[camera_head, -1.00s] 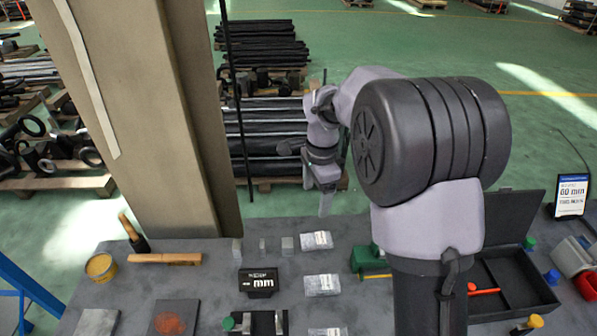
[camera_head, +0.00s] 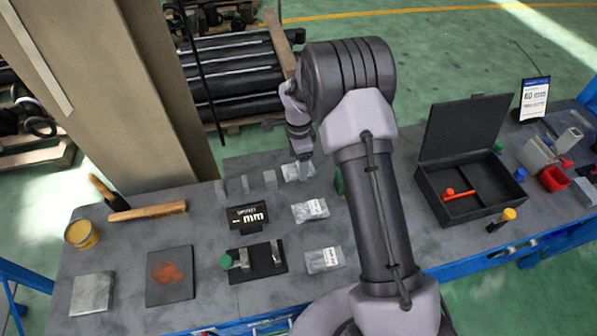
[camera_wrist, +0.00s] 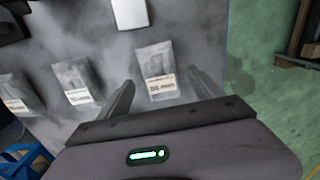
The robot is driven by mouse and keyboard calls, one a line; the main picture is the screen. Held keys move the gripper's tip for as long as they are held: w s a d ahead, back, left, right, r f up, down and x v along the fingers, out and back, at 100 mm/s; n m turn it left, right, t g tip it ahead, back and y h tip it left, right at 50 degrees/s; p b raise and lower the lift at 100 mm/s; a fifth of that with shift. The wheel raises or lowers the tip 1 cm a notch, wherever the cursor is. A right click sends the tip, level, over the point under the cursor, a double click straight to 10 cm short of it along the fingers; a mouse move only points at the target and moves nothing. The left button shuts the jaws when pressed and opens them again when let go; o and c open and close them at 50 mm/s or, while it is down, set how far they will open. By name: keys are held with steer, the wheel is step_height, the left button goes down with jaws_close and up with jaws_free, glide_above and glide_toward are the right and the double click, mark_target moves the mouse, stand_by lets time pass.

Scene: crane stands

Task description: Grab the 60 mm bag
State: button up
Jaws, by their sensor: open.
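Three clear plastic bags with white labels lie in a row on the grey table: a far bag (camera_head: 297,172), a middle bag (camera_head: 310,211) and a near bag (camera_head: 324,260). The label sizes are too blurred for me to tell which is 60 mm. My gripper (camera_head: 301,158) is over the far bag in the head view. In the wrist view my gripper (camera_wrist: 163,82) is open and empty. One bag (camera_wrist: 157,72) shows between its fingers, its label ending in "mm". Two other bags (camera_wrist: 78,82) lie to the left there.
Small grey blocks (camera_head: 245,184) stand left of the far bag. An open black box (camera_head: 433,195) is on the right. The far table edge is close.

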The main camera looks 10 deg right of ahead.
step_height(320, 180, down, 3)
steer(key=shift+r, duration=0.1)
steer(key=shift+c, duration=0.5)
steer(key=shift+r, duration=0.15)
jaws_close()
